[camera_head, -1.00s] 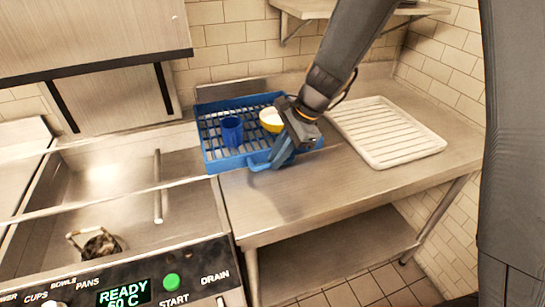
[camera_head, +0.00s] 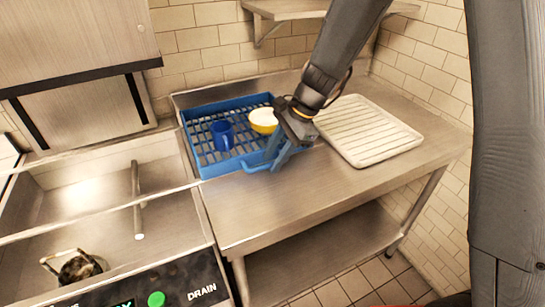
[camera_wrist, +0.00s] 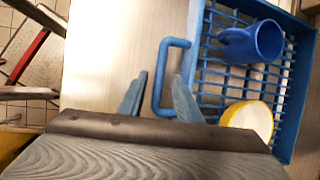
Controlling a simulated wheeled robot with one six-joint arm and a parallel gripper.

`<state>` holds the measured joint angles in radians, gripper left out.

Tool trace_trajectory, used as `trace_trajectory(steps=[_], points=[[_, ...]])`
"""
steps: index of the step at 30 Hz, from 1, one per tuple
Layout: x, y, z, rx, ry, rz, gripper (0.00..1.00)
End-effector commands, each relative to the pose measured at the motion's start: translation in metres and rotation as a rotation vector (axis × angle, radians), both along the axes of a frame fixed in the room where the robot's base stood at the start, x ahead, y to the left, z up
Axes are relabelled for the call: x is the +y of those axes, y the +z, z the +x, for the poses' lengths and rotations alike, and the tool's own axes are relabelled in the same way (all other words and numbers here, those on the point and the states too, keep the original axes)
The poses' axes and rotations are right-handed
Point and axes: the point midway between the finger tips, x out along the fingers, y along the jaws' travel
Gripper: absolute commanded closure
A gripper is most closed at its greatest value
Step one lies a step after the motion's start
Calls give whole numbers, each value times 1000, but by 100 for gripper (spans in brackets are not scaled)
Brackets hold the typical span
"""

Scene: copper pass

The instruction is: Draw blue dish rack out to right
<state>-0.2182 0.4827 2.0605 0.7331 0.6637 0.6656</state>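The blue dish rack (camera_head: 203,172) sits on the steel counter near its left end, beside the sink basin. It holds a blue cup (camera_head: 222,135) and a yellow bowl with a pale inside (camera_head: 263,120). The rack's blue handle (camera_wrist: 158,80) sticks out from its near side. My gripper (camera_wrist: 157,95) is open at this handle. In the wrist view one finger is on each side of the handle bar, with visible gaps. In the head view my gripper (camera_head: 281,158) and arm hide the rack's right end.
A white ribbed tray (camera_head: 365,137) lies on the counter right of the rack. The counter front (camera_head: 300,190) is clear. A sink basin (camera_head: 90,195) adjoins on the left. A wall shelf (camera_head: 300,8) and tiled walls stand behind.

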Motion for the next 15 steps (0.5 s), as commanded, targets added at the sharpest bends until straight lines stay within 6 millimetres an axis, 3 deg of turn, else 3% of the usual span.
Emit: trace_trajectory(steps=[8,15], points=[[1,2,-1,1,4,1,69],[-12,31,1,-4,3,2,69]])
